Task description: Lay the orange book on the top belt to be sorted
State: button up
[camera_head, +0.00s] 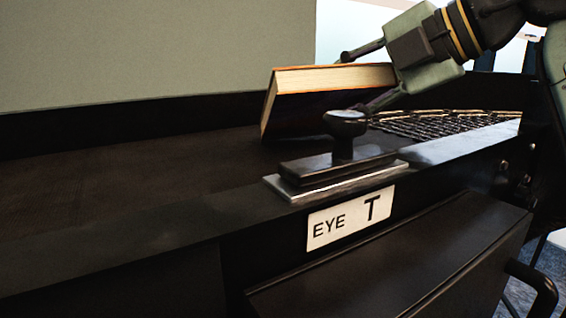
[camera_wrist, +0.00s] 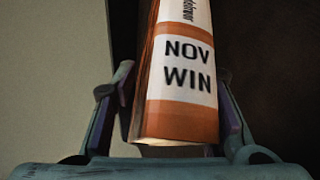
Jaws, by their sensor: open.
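The orange book (camera_head: 334,79) stands tilted at the right end of the dark belt (camera_head: 130,170), its pale page edges facing up. Its lower edge is at the belt surface; I cannot tell whether it touches. In the wrist view its spine (camera_wrist: 187,80) is orange and white and reads "NOV WIN". My gripper (camera_head: 352,82) is open, coming from the upper right, with one finger on each side of the book. In the wrist view the fingers (camera_wrist: 174,95) flank the spine, with a gap at the right finger.
A roller or mesh section (camera_head: 440,124) lies to the right. The belt's left part is bare; a dark wall (camera_head: 120,118) runs behind.

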aim_at(382, 70)
jog(key=shift+p+v, duration=1.1)
jog(key=shift+v, duration=1.45)
